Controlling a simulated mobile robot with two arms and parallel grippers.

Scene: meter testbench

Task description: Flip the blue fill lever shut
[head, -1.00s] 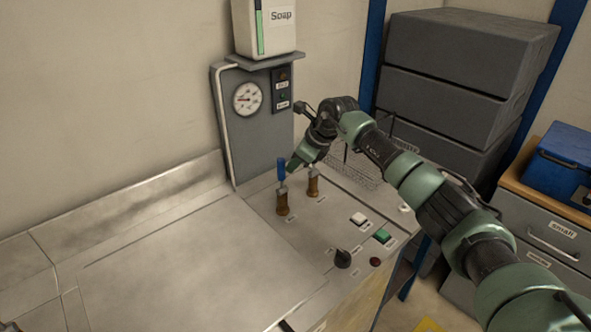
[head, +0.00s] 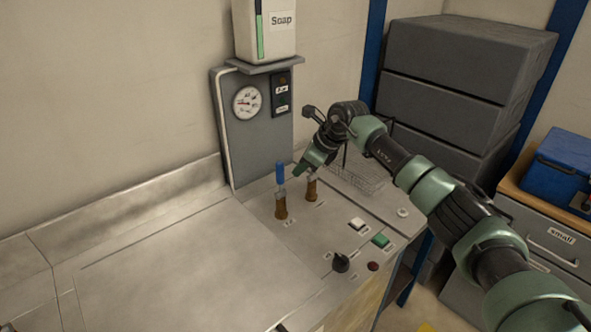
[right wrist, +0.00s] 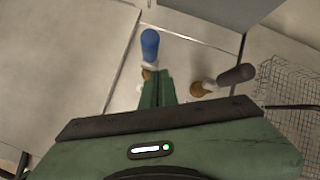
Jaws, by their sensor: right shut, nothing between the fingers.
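The blue fill lever (head: 280,173) stands upright on a brass valve (head: 281,206) on the steel bench top. It also shows in the right wrist view (right wrist: 150,46). My right gripper (head: 298,171) is shut and empty, just right of the blue lever; in the head view a small gap shows between them. In the right wrist view the closed fingertips (right wrist: 157,76) are close beside the lever's base; I cannot tell whether they touch. A second brass valve (head: 311,190) with a dark-handled lever (right wrist: 237,75) stands to the right, partly behind the gripper. My left gripper is out of view.
A round gauge (head: 247,102) is on the grey panel behind the valves, below a soap container (head: 264,30). A white button (head: 357,224), a green button (head: 380,240) and a black knob (head: 341,262) are nearer. A wire basket (head: 362,178) sits right. The left bench is clear.

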